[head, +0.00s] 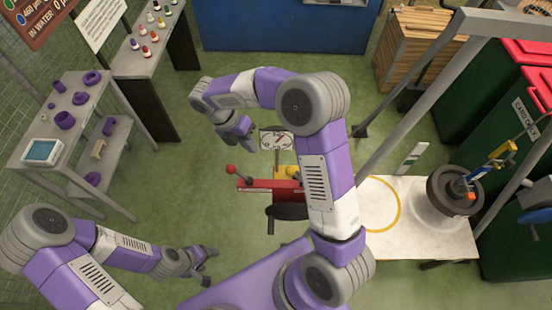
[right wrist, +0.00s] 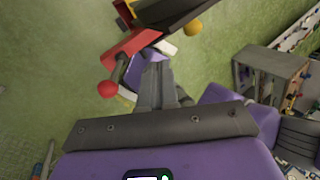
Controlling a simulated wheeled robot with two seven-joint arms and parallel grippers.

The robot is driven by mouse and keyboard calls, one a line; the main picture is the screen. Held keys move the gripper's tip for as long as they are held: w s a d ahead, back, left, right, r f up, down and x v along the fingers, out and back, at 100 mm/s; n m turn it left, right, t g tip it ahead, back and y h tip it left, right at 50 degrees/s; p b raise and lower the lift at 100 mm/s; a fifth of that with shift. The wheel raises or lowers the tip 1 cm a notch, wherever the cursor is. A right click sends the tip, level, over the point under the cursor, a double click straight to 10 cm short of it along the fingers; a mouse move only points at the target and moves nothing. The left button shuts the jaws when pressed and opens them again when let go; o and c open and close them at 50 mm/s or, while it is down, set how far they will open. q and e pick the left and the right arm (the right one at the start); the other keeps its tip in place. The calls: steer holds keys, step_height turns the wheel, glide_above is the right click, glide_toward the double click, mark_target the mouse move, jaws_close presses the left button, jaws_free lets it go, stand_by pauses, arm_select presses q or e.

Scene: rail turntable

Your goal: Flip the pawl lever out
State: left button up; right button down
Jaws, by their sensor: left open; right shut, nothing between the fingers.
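A red mechanism (head: 262,185) stands near the middle of the head view. A short lever with a red ball knob (head: 231,169) sticks out at its left end; in the right wrist view the red knob (right wrist: 108,88) is left of the fingers. I cannot tell for sure that this is the pawl lever. My right gripper (head: 242,138) is shut and empty, above and beyond the lever in the head view. In the right wrist view its fingers (right wrist: 155,70) point towards the mechanism, apart from the knob. My left gripper (head: 210,266) is open and empty, low and left of the mechanism.
A dark crank wheel or disc (head: 288,211) and a yellow part (head: 286,171) adjoin the mechanism. A white table (head: 420,240) with a grey round drum (head: 448,208) is at right. A shelf with purple parts (head: 38,140) stands at left. Green floor lies open between.

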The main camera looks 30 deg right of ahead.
steer(key=s+d+f, duration=0.5)
steer(key=d+f, duration=0.1)
steer(key=f, duration=0.2)
steer(key=shift+s+f+p, duration=0.15)
steer(key=shift+f+p, duration=0.05)
steer(key=shift+p, duration=0.1)
steer(key=shift+d+r, duration=0.1)
stand_by(0.4)
